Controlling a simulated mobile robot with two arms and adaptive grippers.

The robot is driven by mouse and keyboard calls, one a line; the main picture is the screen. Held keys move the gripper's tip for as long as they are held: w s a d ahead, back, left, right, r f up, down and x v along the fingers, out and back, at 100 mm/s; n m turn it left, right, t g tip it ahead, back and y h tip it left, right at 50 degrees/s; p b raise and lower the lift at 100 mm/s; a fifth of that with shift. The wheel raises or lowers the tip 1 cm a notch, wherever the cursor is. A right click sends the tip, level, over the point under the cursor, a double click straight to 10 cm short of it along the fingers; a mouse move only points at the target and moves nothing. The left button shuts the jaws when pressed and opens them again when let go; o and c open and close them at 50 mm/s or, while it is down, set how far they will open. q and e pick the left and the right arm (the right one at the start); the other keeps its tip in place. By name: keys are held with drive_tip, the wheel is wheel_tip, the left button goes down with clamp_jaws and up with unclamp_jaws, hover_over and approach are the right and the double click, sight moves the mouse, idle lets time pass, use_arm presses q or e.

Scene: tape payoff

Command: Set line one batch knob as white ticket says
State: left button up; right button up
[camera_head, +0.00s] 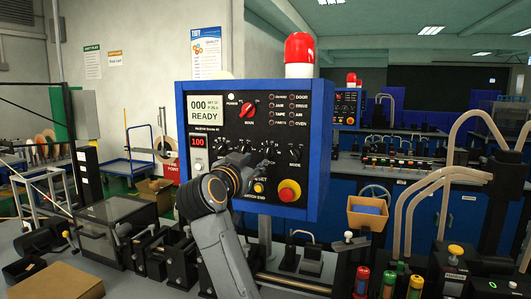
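A blue-framed control panel (318,130) faces me in the middle. A row of small black knobs with white marks crosses it; the rightmost knob (294,154) shows clear. My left gripper (253,166) is at the panel front, in front of the lower middle of this row, and partly hides it. Its fingers blend into the dark panel, so I cannot tell open from shut or contact. Which knob is the batch knob is not readable. A small white label (198,141) is under the red 100 display (198,155); no white ticket is clearly readable. My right gripper is out of view.
The panel also has a red main knob (247,109), a yellow batch end button (259,187) and a red stop button (289,190). A red lamp (299,50) tops it. Bench equipment crowds below. A second panel (347,107) stands farther back.

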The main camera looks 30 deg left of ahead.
sight(266, 154)
use_arm(q)
drive_tip(key=p+x, duration=0.2)
drive_tip(key=x, duration=0.5)
drive_tip(key=shift+w, duration=0.35)
drive_tip(key=shift+w+a, duration=0.2)
drive_tip(key=shift+w, duration=0.4)
drive_tip(key=shift+c, duration=0.4)
clamp_jaws()
